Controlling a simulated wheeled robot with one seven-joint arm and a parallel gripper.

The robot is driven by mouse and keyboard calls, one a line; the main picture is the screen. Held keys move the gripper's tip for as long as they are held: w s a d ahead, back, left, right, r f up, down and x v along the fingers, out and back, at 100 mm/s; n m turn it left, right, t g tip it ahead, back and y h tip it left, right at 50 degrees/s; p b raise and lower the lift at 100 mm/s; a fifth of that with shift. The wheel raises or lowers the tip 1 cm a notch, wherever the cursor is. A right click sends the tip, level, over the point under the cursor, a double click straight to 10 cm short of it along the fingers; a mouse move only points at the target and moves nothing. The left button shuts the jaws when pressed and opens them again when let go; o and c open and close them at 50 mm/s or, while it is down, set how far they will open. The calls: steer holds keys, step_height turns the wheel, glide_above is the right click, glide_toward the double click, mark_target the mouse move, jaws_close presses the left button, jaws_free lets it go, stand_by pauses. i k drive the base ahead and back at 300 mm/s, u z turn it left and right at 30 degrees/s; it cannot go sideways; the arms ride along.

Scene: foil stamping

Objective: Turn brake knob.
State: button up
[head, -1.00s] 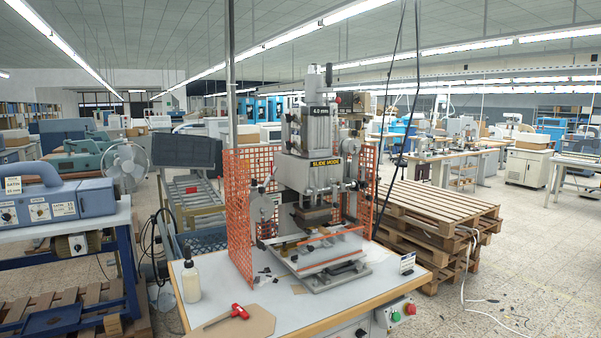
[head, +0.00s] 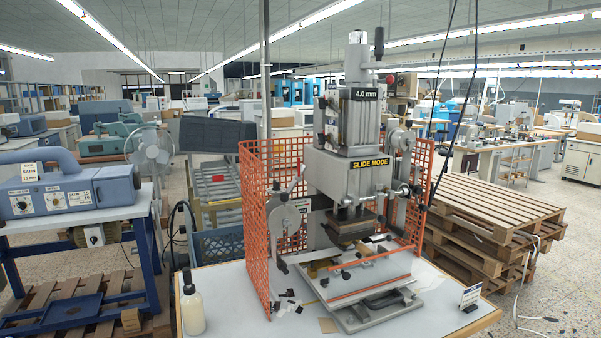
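A grey foil stamping press (head: 350,160) stands on the white-topped table (head: 235,290), with "SLIDE MODE" and "4.0 mm" labels. A grey box with a dark knob (head: 95,236) hangs below that bench top. No readable label says "brake", so I cannot tell which knob is the brake knob. My gripper is not in view.
An orange mesh guard (head: 255,230) stands around the press's left and back. A white bottle (head: 192,308) is at the table's left edge. Stacked wooden pallets (head: 490,215) stand to the right, with a loose cable on the floor. A fan (head: 152,150) stands behind left.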

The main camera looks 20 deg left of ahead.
mark_target(276, 184)
steer(key=u, duration=0.25)
steer(key=i, duration=0.65)
steer(key=u, duration=0.55)
